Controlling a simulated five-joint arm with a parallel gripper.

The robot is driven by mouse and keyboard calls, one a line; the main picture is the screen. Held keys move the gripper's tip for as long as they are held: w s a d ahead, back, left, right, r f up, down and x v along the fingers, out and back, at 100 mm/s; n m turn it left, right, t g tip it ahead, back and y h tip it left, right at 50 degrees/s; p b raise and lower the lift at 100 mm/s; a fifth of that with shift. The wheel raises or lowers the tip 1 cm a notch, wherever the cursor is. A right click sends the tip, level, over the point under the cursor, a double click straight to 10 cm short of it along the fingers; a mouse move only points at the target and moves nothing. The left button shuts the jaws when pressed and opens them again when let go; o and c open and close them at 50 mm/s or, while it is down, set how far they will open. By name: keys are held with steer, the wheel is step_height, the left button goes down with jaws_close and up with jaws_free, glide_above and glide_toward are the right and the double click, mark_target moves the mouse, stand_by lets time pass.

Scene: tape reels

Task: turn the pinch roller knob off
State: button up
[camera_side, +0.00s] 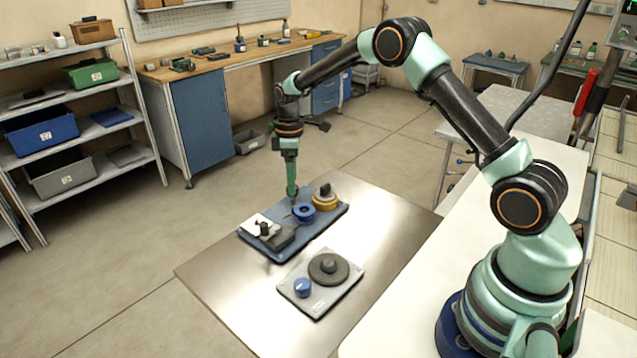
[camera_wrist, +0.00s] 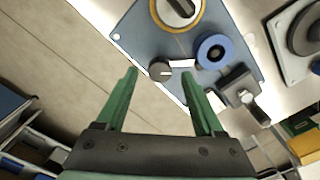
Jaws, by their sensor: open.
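A blue panel (camera_side: 322,222) lies on the metal table. In the wrist view a small dark knob with a white mark (camera_wrist: 160,69) sits near the panel's edge beside a white label (camera_wrist: 182,63). It appears to be the pinch roller knob, but no readable lettering confirms this. My gripper (camera_wrist: 159,74) is open and empty, its green fingers spread to either side of the knob in the picture. I cannot tell the height gap or any contact. In the side view my gripper (camera_side: 292,194) points down over the panel; I cannot make out the small knob there.
The panel also bears a yellow-ringed dial (camera_side: 325,199), a blue ring (camera_side: 304,212) and a dark block with a lever (camera_wrist: 238,88). A grey plate (camera_side: 318,300) with a dark disc (camera_side: 328,266) and blue knob (camera_side: 302,287) lies nearby. The table's near-left area is clear.

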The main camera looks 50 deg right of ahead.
steer(key=shift+f, duration=0.85)
steer(key=shift+c, duration=0.3)
jaws_close()
steer(key=shift+m, duration=0.3)
steer(key=m, duration=0.4)
steer(key=shift+m, duration=0.3)
steer(key=m, duration=0.5)
steer(key=shift+m, duration=0.4)
